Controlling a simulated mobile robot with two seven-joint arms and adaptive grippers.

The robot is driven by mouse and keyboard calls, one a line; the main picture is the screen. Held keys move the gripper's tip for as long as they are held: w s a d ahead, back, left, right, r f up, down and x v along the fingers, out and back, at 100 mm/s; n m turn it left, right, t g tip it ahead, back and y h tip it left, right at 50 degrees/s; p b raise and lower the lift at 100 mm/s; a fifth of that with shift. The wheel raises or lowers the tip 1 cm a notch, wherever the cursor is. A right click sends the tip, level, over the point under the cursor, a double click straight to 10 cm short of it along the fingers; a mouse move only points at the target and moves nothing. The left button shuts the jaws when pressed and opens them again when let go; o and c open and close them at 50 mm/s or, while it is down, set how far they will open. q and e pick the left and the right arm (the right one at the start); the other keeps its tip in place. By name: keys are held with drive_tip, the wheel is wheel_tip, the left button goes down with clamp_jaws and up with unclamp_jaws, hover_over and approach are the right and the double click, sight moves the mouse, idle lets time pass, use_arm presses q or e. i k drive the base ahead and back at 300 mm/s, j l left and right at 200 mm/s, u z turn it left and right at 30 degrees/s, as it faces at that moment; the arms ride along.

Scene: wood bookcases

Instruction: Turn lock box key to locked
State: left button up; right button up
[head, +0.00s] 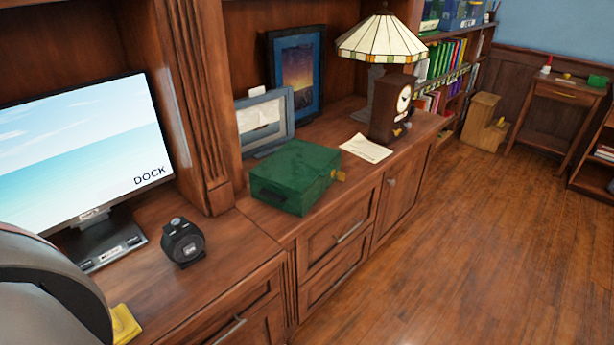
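A green lock box (296,176) sits on the wooden cabinet top, in the middle of the head view. It looks closed, with a dark handle (268,193) on its left front side. A small brass-yellow key (339,175) sticks out from its right side. How the key is turned is too small to tell. Neither of my grippers is in view. A grey rounded shape at the lower left edge hides part of the desk.
A monitor (85,150) and a small black device (183,241) stand left of the box. Picture frames (265,122) stand behind it. A paper (366,148), a clock (389,108) and a stained-glass lamp (381,39) are to its right. The wooden floor (460,240) in front is clear.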

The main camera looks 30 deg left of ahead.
sight(340, 175)
drive_tip(key=u, duration=1.05)
drive_tip(key=i+l+u, duration=0.1)
drive_tip(key=l+u, duration=0.4)
drive_tip(key=i+l+u, duration=0.1)
drive_tip(key=l+u, duration=0.2)
drive_tip(key=u, duration=0.15)
drive_tip(key=l+u, duration=0.2)
drive_tip(key=l, duration=0.3)
drive_tip(key=k+l+u, duration=0.2)
drive_tip(key=l, duration=0.25)
drive_tip(key=i, duration=0.1)
